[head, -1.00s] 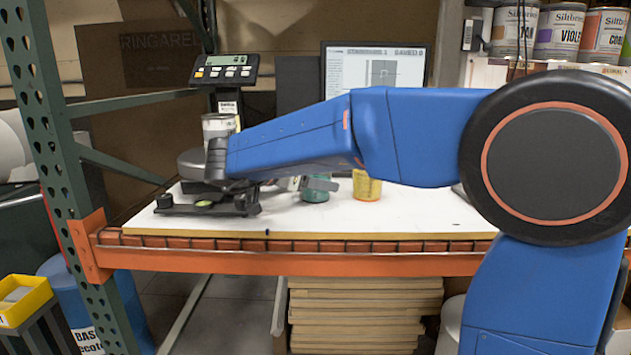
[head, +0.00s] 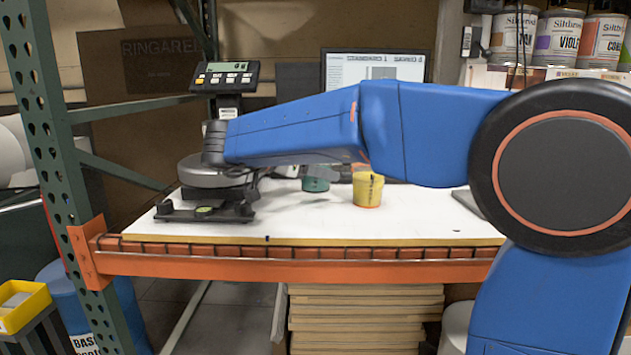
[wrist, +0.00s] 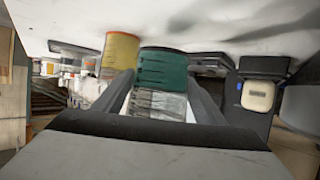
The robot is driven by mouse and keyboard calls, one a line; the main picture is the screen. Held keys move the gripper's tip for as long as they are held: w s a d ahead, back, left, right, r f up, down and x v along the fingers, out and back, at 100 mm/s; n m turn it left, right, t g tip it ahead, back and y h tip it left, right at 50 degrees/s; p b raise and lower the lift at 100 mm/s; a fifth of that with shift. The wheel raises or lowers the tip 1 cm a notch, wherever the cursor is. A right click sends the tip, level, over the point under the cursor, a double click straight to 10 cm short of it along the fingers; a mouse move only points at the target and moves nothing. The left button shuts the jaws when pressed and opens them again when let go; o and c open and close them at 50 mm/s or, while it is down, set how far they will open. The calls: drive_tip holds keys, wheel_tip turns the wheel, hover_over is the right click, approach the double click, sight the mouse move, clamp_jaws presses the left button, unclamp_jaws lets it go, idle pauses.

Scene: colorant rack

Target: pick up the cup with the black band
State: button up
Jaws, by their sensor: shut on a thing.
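My gripper (wrist: 158,98) is shut on a cup with green contents (wrist: 162,70); one finger lies on each side of it in the wrist view, which is turned upside down. The cup's upper part looks clear and grey. In the head view the green cup (head: 316,184) hangs just above the white board, its top partly hidden by my arm.
A scale (head: 205,172) with a raised display (head: 226,73) stands on the left of the white board (head: 330,222). A monitor (head: 375,67) is behind. Paint cans (head: 557,38) line the shelf at right. The front of the board is clear.

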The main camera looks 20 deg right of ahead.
wheel_tip(320, 180, up, 12)
drive_tip(key=shift+f, duration=0.2)
idle(0.9)
